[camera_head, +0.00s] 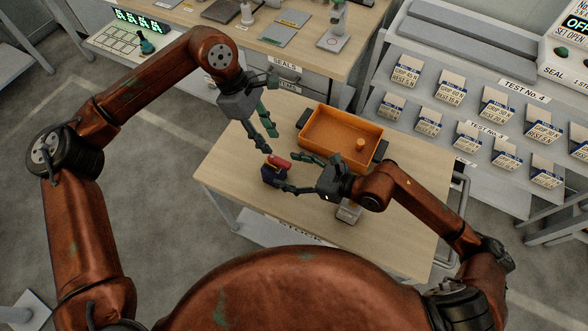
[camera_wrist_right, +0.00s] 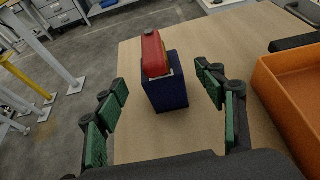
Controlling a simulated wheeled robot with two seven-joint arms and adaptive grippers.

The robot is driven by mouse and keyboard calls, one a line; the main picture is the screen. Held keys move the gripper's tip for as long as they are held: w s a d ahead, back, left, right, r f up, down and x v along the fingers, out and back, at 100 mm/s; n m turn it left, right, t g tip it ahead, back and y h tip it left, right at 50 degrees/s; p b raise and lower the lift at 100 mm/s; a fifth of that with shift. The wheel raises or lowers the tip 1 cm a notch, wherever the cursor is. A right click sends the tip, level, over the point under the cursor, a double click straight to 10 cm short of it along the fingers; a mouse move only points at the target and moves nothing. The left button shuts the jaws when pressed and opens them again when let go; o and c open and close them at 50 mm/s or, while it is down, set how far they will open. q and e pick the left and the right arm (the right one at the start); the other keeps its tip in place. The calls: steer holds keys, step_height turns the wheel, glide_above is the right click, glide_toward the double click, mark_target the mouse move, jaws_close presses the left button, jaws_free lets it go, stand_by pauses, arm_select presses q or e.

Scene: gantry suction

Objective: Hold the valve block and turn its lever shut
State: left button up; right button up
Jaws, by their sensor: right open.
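The valve block (camera_head: 271,176) is a small dark blue block standing on the table. Its red lever (camera_head: 279,163) lies across the top. In the right wrist view the blue block (camera_wrist_right: 166,92) shows its near face, with the red lever (camera_wrist_right: 153,55) above it, pointing away. My right gripper (camera_head: 286,171) is open at the block, one finger on each side; the right wrist view shows gaps between the fingers and the block. My left gripper (camera_head: 269,142) appears open and empty, fingers pointing down, a little behind and above the lever.
An orange tray (camera_head: 318,150) with a small orange knob-like piece (camera_head: 360,144) inside stands right of the block. A small grey-topped object (camera_head: 349,211) is near my right wrist. The wooden table (camera_head: 226,170) is clear at the left. A bench with drawers (camera_head: 290,75) stands behind.

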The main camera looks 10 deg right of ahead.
mark_target(273, 166)
steer(key=x, duration=0.6)
steer(key=shift+w+a, duration=0.15)
steer(key=shift+w, duration=0.05)
steer(key=shift+c, duration=0.4)
steer(key=shift+c, duration=1.2)
steer(key=shift+c, duration=0.2)
jaws_close()
stand_by(0.4)
